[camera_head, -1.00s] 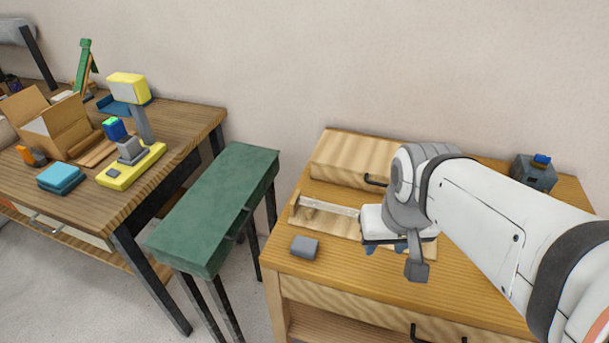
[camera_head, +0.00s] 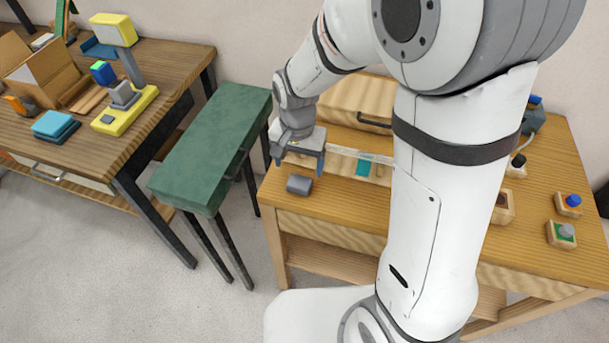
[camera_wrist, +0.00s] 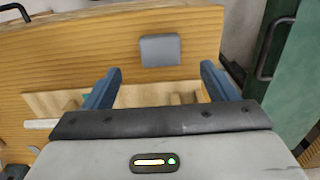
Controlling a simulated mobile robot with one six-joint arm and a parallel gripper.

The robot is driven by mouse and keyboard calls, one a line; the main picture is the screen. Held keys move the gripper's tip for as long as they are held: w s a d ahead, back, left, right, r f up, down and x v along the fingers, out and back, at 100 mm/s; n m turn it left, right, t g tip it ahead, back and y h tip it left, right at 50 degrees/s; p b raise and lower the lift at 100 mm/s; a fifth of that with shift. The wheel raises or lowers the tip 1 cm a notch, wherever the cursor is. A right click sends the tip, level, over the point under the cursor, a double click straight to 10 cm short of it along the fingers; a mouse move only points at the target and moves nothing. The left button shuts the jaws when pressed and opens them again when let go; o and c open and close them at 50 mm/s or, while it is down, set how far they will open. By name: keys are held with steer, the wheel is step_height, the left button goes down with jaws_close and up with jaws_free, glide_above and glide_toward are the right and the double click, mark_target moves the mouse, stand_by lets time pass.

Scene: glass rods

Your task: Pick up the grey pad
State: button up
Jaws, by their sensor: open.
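The grey pad (camera_head: 299,185) is a small grey block lying on the wooden table near its front left edge. In the wrist view the pad (camera_wrist: 160,50) lies beyond and between my two blue fingers, apart from both. My gripper (camera_head: 298,162) is just behind and above the pad in the head view, fingers pointing down. My gripper is open and empty in the wrist view (camera_wrist: 162,88).
A light wooden tray or fixture (camera_head: 340,162) with a glass rod and a teal piece is right of my gripper. A wooden drawer box (camera_head: 345,100) stands behind. A green bench (camera_head: 215,150) is left of the table. Small blocks with blue (camera_head: 573,200) and green tops are at right.

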mark_target(299, 182)
step_height(299, 182, down, 7)
steer(key=shift+f+p, duration=0.1)
steer(key=shift+p, duration=0.3)
steer(key=c, duration=1.1)
